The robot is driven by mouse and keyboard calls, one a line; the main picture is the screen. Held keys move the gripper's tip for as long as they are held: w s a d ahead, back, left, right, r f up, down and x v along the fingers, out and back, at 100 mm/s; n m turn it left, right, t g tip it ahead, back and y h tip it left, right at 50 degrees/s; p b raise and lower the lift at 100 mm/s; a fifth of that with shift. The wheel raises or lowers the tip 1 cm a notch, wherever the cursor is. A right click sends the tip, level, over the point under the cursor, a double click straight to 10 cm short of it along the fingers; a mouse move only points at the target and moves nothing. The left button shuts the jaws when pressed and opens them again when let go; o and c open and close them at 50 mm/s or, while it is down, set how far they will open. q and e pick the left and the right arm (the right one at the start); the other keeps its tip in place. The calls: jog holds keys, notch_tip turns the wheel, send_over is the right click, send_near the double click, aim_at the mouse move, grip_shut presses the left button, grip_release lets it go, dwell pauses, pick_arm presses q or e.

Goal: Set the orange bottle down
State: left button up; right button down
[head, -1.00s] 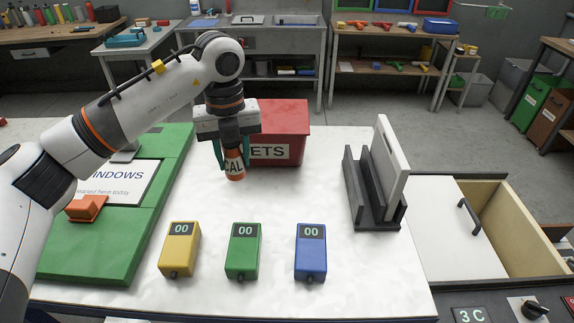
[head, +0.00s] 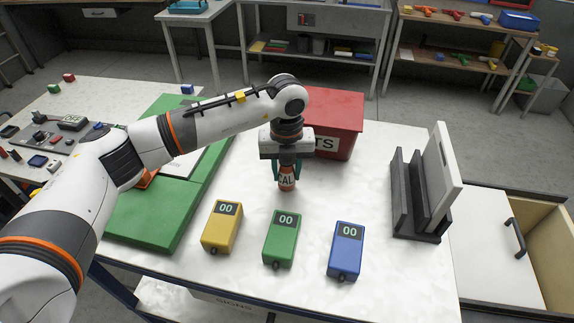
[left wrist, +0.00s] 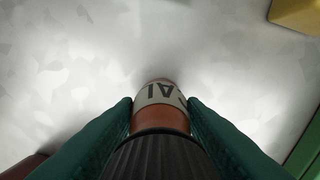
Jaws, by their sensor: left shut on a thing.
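The orange bottle (head: 287,183) has a white label with dark letters, of which "CAL" shows. It is upright over the white tabletop (head: 330,198), and I cannot tell for sure whether its base touches the surface. My left gripper (head: 287,172) comes from above and is shut on the bottle's upper part. In the left wrist view, the bottle (left wrist: 160,95) sits between the two green fingers. The fingers hide its sides, and a dark ribbed part covers its near end. My right gripper is not in view.
A red bin (head: 335,120) stands just behind the bottle. Yellow (head: 222,227), green (head: 282,238) and blue (head: 345,250) meters lie in front. A dark rack (head: 420,195) with a pale panel stands right. A green board (head: 160,215) lies left. White tabletop around the bottle is clear.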

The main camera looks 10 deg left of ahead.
pick_arm(q)
jog(key=shift+f, duration=0.15)
jog(key=o, duration=1)
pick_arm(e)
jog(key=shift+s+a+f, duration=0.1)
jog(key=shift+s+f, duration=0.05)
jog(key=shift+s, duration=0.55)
pick_arm(q)
jog(key=shift+r, duration=0.3)
jog(key=shift+w+r+b, duration=0.1)
jog(key=shift+r+b, duration=0.2)
notch_tip(320, 180, up, 10)
jog(key=b, duration=0.3)
jog(key=shift+f, duration=0.2)
jog(key=shift+r, duration=0.8)
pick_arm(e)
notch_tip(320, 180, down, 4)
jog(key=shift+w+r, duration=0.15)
